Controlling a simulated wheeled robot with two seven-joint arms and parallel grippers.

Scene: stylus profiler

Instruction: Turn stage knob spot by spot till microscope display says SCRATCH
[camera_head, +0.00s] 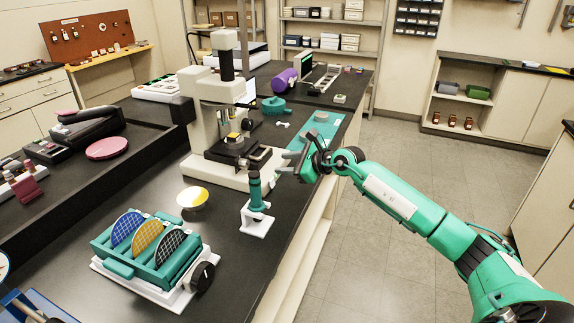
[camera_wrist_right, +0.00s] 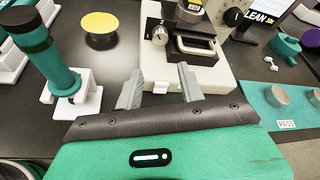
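The cream microscope (camera_head: 212,92) stands on the bench, with its pale base (camera_wrist_right: 205,80) in the wrist view. A silver knob (camera_wrist_right: 159,35) sits at the stage front, near a "2" mark; a black knob (camera_wrist_right: 234,17) is to its right. I cannot tell for certain which is the stage knob. The display (camera_wrist_right: 263,14) in the wrist view reads CLEAN, partly cut off. My right gripper (camera_head: 284,166) is open and empty at the bench's right edge. Its fingers (camera_wrist_right: 160,72) point toward the microscope base, short of the silver knob. My left gripper is not in view.
A teal-topped stand (camera_wrist_right: 52,65) is left of the right gripper. A yellow disc (camera_wrist_right: 100,24) lies behind it. A teal pad (camera_wrist_right: 290,108) with silver cylinders and a PASS label lies right. A wafer rack (camera_head: 150,250) stands at the front. Floor to the right is clear.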

